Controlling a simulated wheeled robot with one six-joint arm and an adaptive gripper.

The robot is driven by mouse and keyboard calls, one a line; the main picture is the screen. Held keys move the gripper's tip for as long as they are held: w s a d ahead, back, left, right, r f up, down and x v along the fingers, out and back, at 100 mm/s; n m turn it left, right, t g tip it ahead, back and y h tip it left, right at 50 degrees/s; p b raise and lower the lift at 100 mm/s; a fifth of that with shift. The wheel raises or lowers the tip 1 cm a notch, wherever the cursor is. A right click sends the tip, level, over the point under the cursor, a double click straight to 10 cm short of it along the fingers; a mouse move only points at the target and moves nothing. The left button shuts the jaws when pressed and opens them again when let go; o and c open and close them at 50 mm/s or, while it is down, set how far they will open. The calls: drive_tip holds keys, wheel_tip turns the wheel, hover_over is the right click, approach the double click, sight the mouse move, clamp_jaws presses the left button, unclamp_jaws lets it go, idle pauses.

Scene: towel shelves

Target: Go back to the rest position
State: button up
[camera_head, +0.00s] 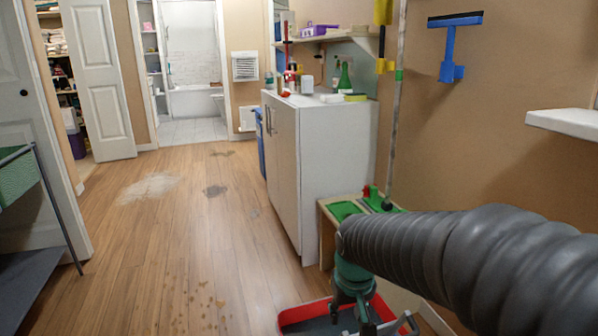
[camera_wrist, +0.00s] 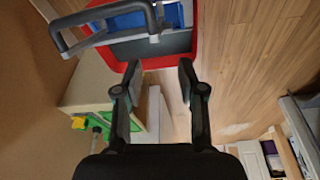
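My gripper (camera_wrist: 159,78) is open in the wrist view, with its two dark fingers apart and nothing between them. In the head view my gripper (camera_head: 352,308) hangs from my grey ribbed arm at the lower right, pointing down. It is over or beside a red-rimmed tub (camera_head: 297,314), and I cannot tell its height above it. The tub also shows in the wrist view (camera_wrist: 118,62), beyond the fingertips, with a grey handle (camera_wrist: 62,40) and something blue inside. My arm hides part of the tub in the head view.
A white cabinet (camera_head: 338,165) with bottles on top stands ahead, beside a low wooden stand (camera_head: 326,235) with green items. A white wall shelf (camera_head: 568,123) juts out at right. A dark rack (camera_head: 38,275) stands at left. The stained wooden floor (camera_head: 180,240) between is clear.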

drive_tip(key=s+d+r+m+t, duration=0.1)
drive_tip(key=s+r, duration=0.3)
drive_tip(key=s, duration=0.4)
drive_tip(key=s+d+r+t+p, duration=0.1)
drive_tip(key=s+d+r, duration=0.2)
drive_tip(key=s, duration=0.5)
drive_tip(key=shift+s+d+r+m+t, duration=0.25)
drive_tip(key=shift+d+r+m+t, duration=0.15)
drive_tip(key=shift+d, duration=0.3)
